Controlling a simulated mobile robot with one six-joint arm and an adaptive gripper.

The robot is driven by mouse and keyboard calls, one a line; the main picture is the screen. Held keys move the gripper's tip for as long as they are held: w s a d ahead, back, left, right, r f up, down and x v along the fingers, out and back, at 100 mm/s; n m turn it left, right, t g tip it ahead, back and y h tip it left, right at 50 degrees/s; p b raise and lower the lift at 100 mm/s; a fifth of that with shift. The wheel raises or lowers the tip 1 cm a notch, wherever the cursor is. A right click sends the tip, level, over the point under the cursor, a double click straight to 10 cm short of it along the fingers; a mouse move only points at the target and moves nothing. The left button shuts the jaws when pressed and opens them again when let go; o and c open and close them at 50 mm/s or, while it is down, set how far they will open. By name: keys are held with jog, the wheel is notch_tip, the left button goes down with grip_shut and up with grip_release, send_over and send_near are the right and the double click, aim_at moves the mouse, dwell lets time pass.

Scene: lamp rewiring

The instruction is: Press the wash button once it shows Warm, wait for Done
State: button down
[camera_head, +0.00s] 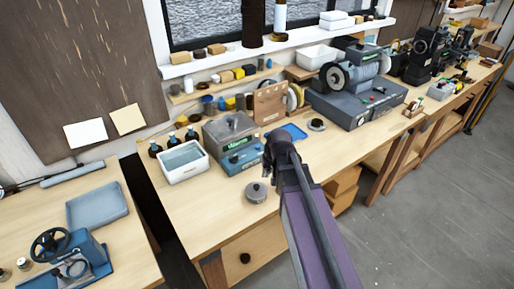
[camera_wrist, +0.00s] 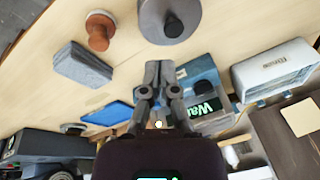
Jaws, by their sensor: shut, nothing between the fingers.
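The blue wash unit (camera_head: 240,162) stands in front of a grey metal tank (camera_head: 231,128) on the bench, left of my arm. Green-lit text shows on it, too small to read in the head view. In the wrist view a green display (camera_wrist: 207,107) starts with "Wa"; my gripper hides the rest. I cannot make out the wash button for certain. My gripper (camera_wrist: 157,68) is shut and empty, above the bench beside the blue unit; in the head view its tip (camera_head: 267,168) is small and dark. I cannot tell whether it touches anything.
A white basin (camera_head: 184,172) stands left of the wash unit. A round grey lidded pot (camera_head: 256,193) is in front. A blue tray (camera_head: 292,132) lies behind my arm. A large grey machine (camera_head: 352,108) stands at right. The front bench is mostly clear.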

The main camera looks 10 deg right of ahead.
aim_at(256, 145)
jog(key=w+r+m+t+y, duration=0.1)
jog(key=w+r+t, duration=0.1)
jog(key=w, duration=1)
jog(key=w+d+r+m+t+y, duration=0.1)
jog(key=w+r+t, duration=0.1)
jog(key=w, duration=0.9)
jog(key=shift+w+d+m+t+y+b, duration=0.2)
jog(key=shift+w+m+t+y+b, duration=0.2)
jog(key=shift+t, duration=0.4)
jog(key=shift+f, duration=0.1)
notch_tip(256, 145, down, 9)
jog(key=b, duration=0.9)
jog(key=shift+r, duration=0.2)
jog(key=shift+f+b, duration=0.85)
jog(key=shift+f, duration=0.05)
dwell(0.6)
jog(key=shift+r, duration=0.2)
jog(key=shift+r+p, duration=0.75)
jog(key=shift+p, duration=0.2)
